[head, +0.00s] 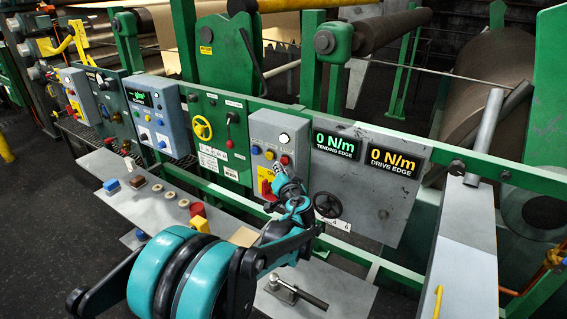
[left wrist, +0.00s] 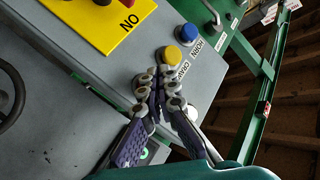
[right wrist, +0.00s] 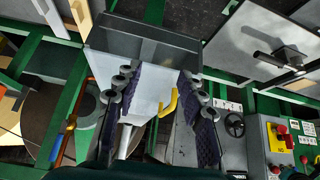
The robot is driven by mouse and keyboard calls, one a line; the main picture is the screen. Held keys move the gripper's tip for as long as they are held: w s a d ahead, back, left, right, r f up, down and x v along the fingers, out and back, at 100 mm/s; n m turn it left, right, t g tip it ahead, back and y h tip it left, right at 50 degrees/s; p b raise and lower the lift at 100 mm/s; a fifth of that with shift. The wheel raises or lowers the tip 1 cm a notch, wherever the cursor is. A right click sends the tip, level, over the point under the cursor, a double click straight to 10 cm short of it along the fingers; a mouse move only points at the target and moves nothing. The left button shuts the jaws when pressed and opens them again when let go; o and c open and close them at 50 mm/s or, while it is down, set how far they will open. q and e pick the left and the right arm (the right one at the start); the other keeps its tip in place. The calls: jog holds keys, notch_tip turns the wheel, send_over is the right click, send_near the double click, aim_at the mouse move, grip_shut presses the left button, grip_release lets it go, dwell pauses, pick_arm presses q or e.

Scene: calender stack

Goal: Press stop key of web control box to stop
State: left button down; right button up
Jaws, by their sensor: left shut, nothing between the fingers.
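The grey control box (head: 262,128) hangs on the green rail in the head view, with a white button on top and a row of blue, yellow and red buttons. My left gripper (head: 281,178) is shut and empty, close in front of its lower right part. In the left wrist view the left fingertips (left wrist: 153,82) point at the box face, just below the yellow button (left wrist: 172,55) and blue button (left wrist: 186,34). The fingers cover part of the row, so I cannot tell contact or see the stop key there. My right gripper (right wrist: 157,75) is open and empty, away from the box.
A yellow plate (left wrist: 140,14) with a red switch sits beside the buttons. A handwheel (head: 327,205) and displays (head: 337,146) stand right of the box. Another grey control box (head: 165,95) is to the left. A yellow handle (right wrist: 170,102) shows between my right fingers.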

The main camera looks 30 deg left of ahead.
pick_arm(q)
jog(key=s, duration=0.5)
jog(key=shift+a, duration=0.2)
dwell(0.3)
dwell(0.6)
